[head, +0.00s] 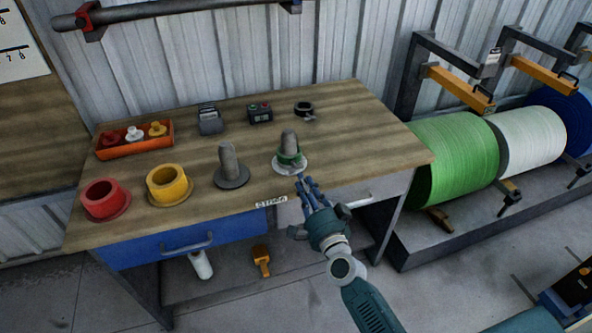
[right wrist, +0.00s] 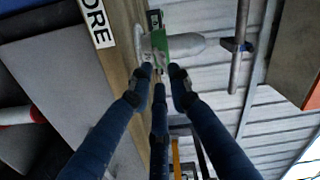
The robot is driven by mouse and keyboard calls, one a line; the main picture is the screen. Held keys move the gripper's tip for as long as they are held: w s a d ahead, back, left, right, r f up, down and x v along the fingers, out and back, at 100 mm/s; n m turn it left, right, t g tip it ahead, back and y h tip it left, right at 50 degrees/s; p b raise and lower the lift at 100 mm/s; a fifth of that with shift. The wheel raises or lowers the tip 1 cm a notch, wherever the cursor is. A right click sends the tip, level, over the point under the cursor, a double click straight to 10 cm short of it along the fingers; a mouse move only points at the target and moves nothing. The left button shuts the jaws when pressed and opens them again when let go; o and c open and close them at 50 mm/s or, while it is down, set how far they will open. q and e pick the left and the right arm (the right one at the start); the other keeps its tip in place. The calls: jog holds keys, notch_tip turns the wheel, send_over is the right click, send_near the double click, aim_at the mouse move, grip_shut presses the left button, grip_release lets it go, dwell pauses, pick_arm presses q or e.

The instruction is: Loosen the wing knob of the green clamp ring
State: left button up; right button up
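The green clamp ring (head: 289,158) sits around a grey upright post (head: 289,139) above a pale round base on the bench, near the front edge. It also shows in the right wrist view (right wrist: 184,45), just beyond my fingertips. I cannot clearly make out its wing knob; the fingers reach close to where the ring faces the front edge. My right gripper (head: 299,180) comes in from the front, just short of the ring. In the right wrist view its blue fingers (right wrist: 159,78) are apart, with a gap between the tips. My left gripper is not in view.
A bare grey post (head: 228,160) on a dark base stands left of the clamp. Yellow (head: 169,184) and red (head: 105,198) flanged rings stand further left. A black ring (head: 304,109) lies behind. Large rolls, including a green one (head: 452,157), stand right of the bench.

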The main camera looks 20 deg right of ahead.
aim_at(293, 162)
jog(key=w, duration=0.4)
jog(key=shift+w+a, duration=0.2)
jog(key=shift+w, duration=0.15)
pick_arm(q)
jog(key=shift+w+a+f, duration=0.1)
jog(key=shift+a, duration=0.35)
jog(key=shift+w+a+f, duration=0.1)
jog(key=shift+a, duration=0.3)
pick_arm(e)
jog(key=shift+w, duration=0.7)
grip_shut()
